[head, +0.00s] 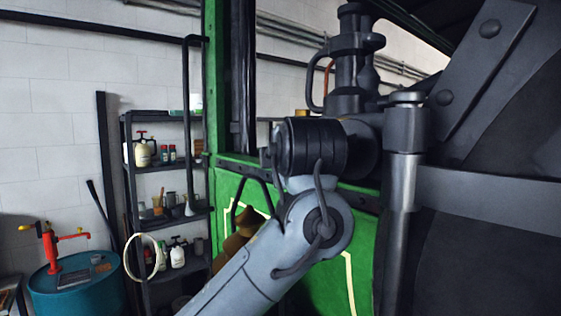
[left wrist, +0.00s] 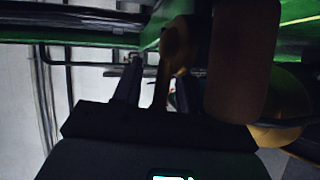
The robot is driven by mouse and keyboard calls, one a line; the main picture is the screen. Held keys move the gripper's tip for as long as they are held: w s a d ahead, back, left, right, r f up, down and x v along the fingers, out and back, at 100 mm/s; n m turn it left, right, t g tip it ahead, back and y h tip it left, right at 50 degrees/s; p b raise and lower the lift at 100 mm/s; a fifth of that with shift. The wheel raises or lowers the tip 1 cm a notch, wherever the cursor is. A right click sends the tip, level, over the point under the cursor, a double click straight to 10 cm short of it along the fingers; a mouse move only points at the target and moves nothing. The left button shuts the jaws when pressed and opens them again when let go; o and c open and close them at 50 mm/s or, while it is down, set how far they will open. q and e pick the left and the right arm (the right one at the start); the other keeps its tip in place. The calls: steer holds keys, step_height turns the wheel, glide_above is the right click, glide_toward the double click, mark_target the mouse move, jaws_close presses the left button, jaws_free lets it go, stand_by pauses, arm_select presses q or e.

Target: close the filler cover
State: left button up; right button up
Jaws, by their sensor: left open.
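I cannot pick out the filler cover for certain in either view. In the left wrist view, the two dark fingers of my left gripper (left wrist: 149,68) stand apart with nothing visible between them. A yellow-brown brass-like part (left wrist: 178,44) is close beside the right-hand finger. A dark brown rounded cylinder (left wrist: 243,60) is further right, very near the camera. In the head view my grey left arm rises from the bottom, and its fingers cannot be made out. A brown, brass-like rounded shape (head: 238,232) shows partly behind the arm. My right gripper is in neither view.
The green tram panel (head: 228,190) and a dark upright fitting (head: 350,60) stand around my arm. A large dark riveted body (head: 490,230) fills the right. A shelf with bottles (head: 165,165) and a teal drum (head: 78,288) with a red pump stand at left.

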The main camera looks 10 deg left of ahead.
arm_select(q)
steer(key=b+v, duration=0.4)
steer(key=v, duration=0.3)
steer(key=shift+s+b, duration=0.3)
steer(key=shift+b, duration=0.05)
steer(key=shift+d, duration=0.15)
